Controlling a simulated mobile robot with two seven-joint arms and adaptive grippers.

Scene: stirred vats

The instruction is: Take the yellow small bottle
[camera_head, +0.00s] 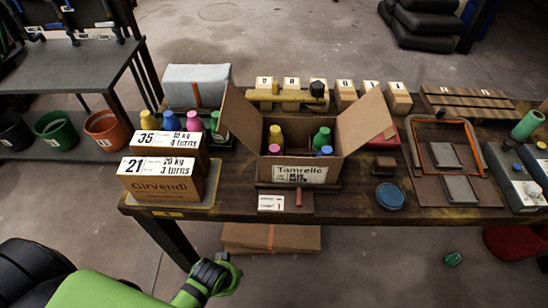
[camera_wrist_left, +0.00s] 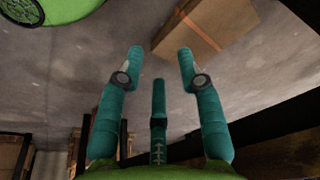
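A yellow small bottle (camera_head: 275,136) stands in the open cardboard box (camera_head: 299,173) labelled Tamrello, with green, blue and pink bottles; its lower part is hidden by the front wall. In the head view my left arm is at the lower left, below the table edge. My right gripper is not in view.
Blocks marked 35 (camera_head: 166,144) and 21 (camera_head: 160,184) stand left of the box, whose flaps spread outward. A blue round lid (camera_head: 390,196) lies to its right. A flat brown carton (camera_head: 271,239) lies beneath the table's front edge and also shows in the wrist view (camera_wrist_left: 207,33).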

